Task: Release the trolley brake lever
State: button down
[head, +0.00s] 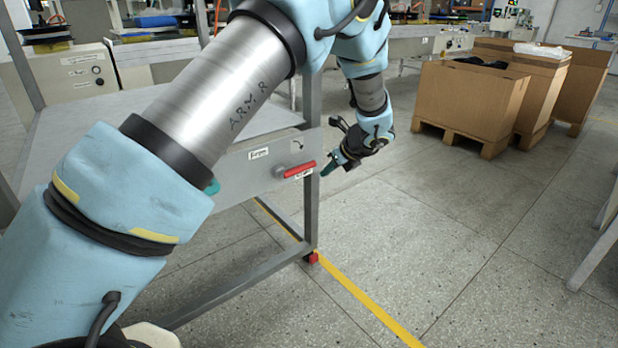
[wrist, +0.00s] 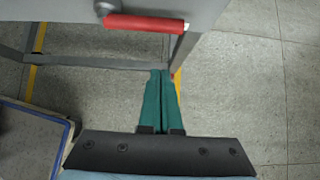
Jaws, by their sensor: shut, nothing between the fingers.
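The brake lever (head: 299,169) has a red handle and lies roughly level on the grey side panel of the trolley (head: 240,170). Its handle also shows at the top of the wrist view (wrist: 146,23), with a round grey pivot at its left end. My gripper (head: 326,171) is just right of the lever's free end in the head view. In the wrist view its green fingers (wrist: 161,74) are together and empty, pointing toward the trolley frame below the lever. I see a gap between fingertips and handle in the wrist view; depth is hard to judge.
Large cardboard boxes (head: 470,100) stand on pallets at the back right. A yellow floor line (head: 365,302) runs past the trolley leg with its red foot (head: 312,257). The floor right of the trolley is clear. A blue-edged tray-like object (wrist: 40,118) shows lower left in the wrist view.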

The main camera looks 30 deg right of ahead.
aim_at(296, 168)
jog(key=b+x, duration=0.2)
jog(key=x, duration=0.8)
jog(key=shift+w+a+r, duration=0.1)
jog(key=shift+w+r, duration=0.1)
jog(key=shift+r, duration=0.8)
jog(key=shift+w+r, duration=0.2)
jog(key=shift+r, duration=0.85)
jog(key=shift+r+h, duration=0.2)
jog(key=shift+h, duration=0.1)
